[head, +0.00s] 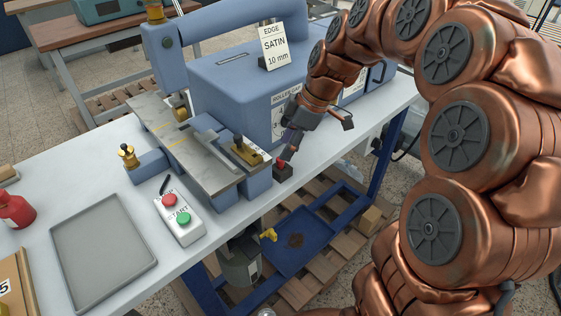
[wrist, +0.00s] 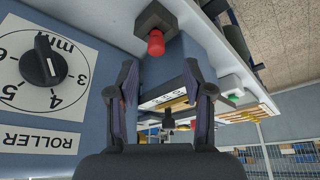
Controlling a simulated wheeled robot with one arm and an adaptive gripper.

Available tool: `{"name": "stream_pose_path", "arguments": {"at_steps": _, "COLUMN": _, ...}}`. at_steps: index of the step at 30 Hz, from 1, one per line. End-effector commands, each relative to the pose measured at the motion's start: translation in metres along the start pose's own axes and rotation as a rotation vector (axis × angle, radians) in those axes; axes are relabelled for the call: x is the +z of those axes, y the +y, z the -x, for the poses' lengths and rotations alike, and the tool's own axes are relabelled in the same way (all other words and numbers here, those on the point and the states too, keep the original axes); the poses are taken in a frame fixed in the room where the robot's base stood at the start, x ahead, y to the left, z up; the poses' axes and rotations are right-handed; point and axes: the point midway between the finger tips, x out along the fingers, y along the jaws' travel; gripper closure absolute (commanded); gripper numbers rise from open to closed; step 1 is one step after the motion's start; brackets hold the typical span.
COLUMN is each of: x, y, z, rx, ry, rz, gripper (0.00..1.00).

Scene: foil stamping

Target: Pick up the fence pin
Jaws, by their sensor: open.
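A short red peg (head: 281,164) stands in a dark block at the bench's front edge, by the blue machine; it looks like the fence pin, though no label confirms this. In the wrist view the red peg (wrist: 155,43) shows just above the space between the fingertips, with its dark block behind it. My gripper (head: 290,143) is close to the peg in the head view. In the wrist view my gripper (wrist: 160,72) has its two fingers spread apart with nothing held between them.
The blue roller machine (head: 228,95) stands behind my gripper, with a dial (wrist: 42,66) and scale on its side. A brass clamp (head: 247,151) is left of the peg. A start/stop box (head: 178,211) and grey tray (head: 103,240) lie further left.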

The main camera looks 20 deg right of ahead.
Motion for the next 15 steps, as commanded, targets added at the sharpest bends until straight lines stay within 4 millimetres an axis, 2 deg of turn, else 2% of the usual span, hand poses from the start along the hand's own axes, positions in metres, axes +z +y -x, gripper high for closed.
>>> {"name": "stream_pose_path", "arguments": {"at_steps": 10, "x": 0.003, "y": 0.003, "z": -0.039, "rx": -0.008, "ry": -0.001, "rz": -0.002, "gripper": 0.49}}
{"name": "stream_pose_path", "arguments": {"at_steps": 15, "x": 0.004, "y": 0.005, "z": -0.047, "rx": 0.0, "ry": 0.0, "rz": -0.001, "gripper": 0.49}}
